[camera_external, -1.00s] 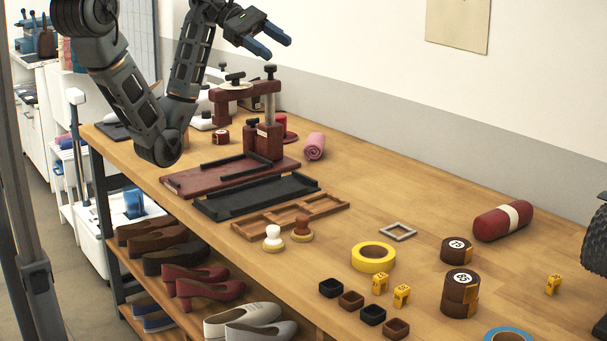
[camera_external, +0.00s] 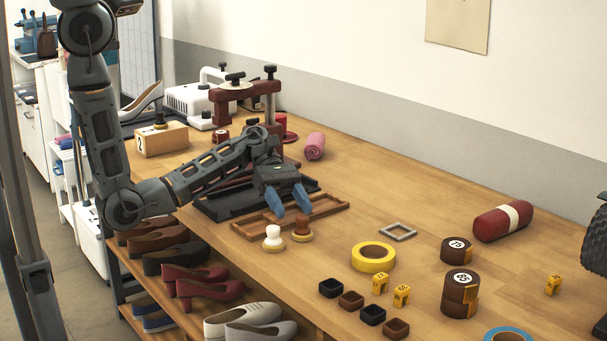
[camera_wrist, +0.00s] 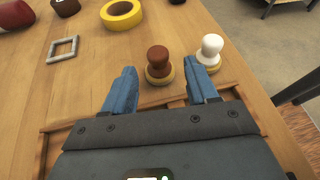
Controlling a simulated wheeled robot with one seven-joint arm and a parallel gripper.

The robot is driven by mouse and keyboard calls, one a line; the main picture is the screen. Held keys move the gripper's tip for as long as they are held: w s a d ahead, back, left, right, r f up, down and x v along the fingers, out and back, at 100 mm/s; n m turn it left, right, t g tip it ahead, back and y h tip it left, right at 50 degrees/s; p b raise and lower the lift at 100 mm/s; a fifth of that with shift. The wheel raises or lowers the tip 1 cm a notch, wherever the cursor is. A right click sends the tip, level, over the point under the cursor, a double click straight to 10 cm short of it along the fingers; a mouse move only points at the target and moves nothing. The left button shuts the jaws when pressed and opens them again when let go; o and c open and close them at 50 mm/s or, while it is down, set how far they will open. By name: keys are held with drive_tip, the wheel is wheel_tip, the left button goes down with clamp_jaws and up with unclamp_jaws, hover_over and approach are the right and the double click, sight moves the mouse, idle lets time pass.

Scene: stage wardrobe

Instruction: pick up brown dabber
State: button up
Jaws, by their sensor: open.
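The brown dabber (camera_external: 302,229) stands upright on the table, with a brown knob handle and a tan base. The white dabber (camera_external: 273,238) stands close to its left. In the wrist view, the brown dabber (camera_wrist: 158,64) lies ahead of and between the two blue fingertips, and the white dabber (camera_wrist: 209,50) is just beyond the right finger. My gripper (camera_external: 291,201) is open and empty, low above the wooden tray, its fingers pointing toward the brown dabber. In the wrist view my gripper (camera_wrist: 164,80) shows both fingers spread apart.
A wooden divided tray (camera_external: 335,207) lies under my gripper. A yellow tape roll (camera_external: 373,258) and a grey square frame (camera_external: 398,232) lie to the right. Small dark and brown cups, such as one black cup (camera_external: 331,288), stand nearer the front edge.

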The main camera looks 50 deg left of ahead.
sight(302, 227)
drive_tip(key=shift+x, duration=2.75)
drive_tip(key=shift+w, duration=0.15)
drive_tip(key=shift+c, duration=0.4)
clamp_jaws()
